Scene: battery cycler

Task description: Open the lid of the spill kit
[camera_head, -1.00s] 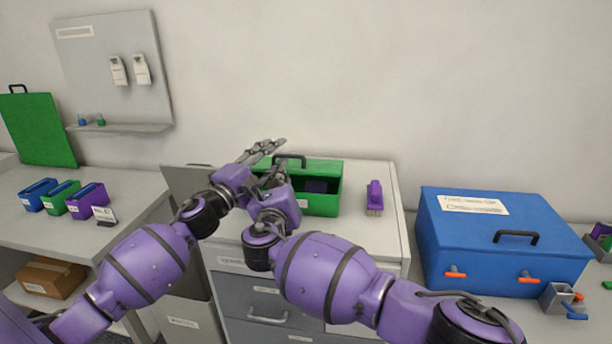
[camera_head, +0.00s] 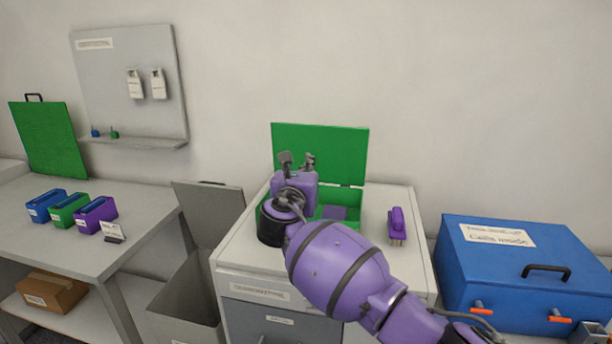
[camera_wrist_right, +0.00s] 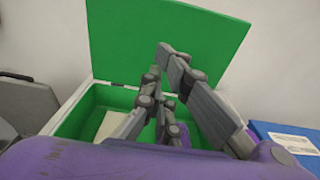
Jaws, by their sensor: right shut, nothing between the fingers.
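The spill kit is a green box (camera_wrist_right: 70,127) on top of the grey drawer cabinet. Its green lid (camera_head: 335,150) stands up steeply at the back edge, and the box is open. The lid also fills the top of the right wrist view (camera_wrist_right: 130,50). A purple item (camera_head: 334,212) and a pale flat item (camera_wrist_right: 112,126) show inside. My right gripper (camera_head: 297,160) is shut and empty, over the left part of the box and in front of the raised lid. I cannot tell whether it touches the lid. My left gripper is out of view.
A purple brush-like item (camera_head: 397,226) lies right of the box on the cabinet top (camera_head: 385,270). A large blue case (camera_head: 510,275) stands farther right. A grey bin (camera_head: 185,308) with its lid up is at left, beside a table (camera_head: 130,250) with several small bins.

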